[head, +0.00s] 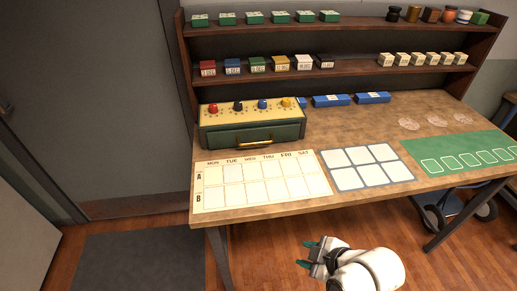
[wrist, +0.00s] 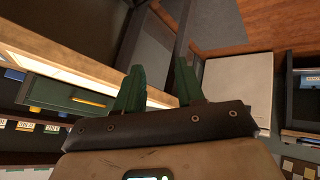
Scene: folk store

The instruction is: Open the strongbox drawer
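The strongbox (head: 252,122) is a dark green box with a cream top, at the left of the table. Red, black, blue and yellow knobs stand on its top. Its front drawer (head: 240,141) looks shut and has a yellow handle (head: 255,144). The drawer front and handle (wrist: 89,101) also show at the left of the wrist view. My gripper (head: 310,254) is in front of and below the table edge, well apart from the strongbox. Its two green fingers (wrist: 158,88) are spread apart, with nothing between them.
A calendar sheet (head: 262,182) lies in front of the strongbox. A white-squared card (head: 365,167) and a green mat (head: 460,160) lie to its right. Shelves (head: 350,80) with small boxes stand behind. Blue boxes (head: 331,100) lie on the table. The floor before the table is open.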

